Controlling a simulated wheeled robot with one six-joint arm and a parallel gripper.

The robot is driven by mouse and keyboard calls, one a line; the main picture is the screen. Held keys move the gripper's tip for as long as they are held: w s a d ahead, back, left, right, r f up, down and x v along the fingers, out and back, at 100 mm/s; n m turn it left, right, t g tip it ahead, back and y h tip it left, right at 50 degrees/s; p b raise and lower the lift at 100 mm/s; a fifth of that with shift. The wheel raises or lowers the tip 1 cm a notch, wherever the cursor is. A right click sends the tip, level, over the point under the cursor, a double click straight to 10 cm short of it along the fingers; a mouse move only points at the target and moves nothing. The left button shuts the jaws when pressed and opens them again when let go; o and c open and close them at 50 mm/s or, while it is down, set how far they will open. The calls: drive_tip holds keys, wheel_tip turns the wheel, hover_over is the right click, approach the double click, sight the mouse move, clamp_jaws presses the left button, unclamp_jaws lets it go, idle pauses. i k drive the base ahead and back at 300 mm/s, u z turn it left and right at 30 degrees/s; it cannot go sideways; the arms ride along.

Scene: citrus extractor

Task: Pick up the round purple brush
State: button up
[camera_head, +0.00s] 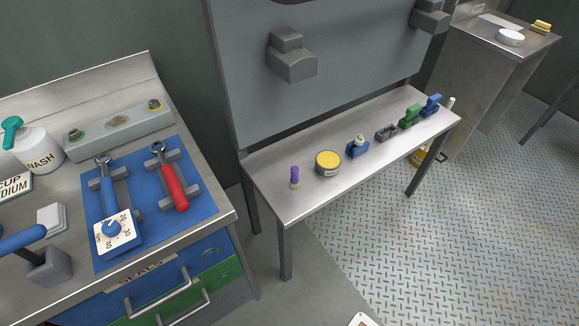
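The purple brush (295,176) stands upright on the narrow metal bench (272,202), near the bench's left end. It has a purple upper part and a pale lower end. It stands apart from the round yellow-topped tin (328,162) to its right. My gripper is not in view.
Right along the bench stand blue, grey and green holders (409,117). A grey panel (330,70) rises behind the bench. At left, a workbench holds wrenches on a blue mat (145,220) and a wash bottle (38,148). Tread-plate floor (430,240) lies open at right.

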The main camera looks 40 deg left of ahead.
sight(294, 183)
drive_tip(key=u, duration=0.65)
drive_tip(key=i, duration=0.85)
drive_tip(key=u, duration=0.7)
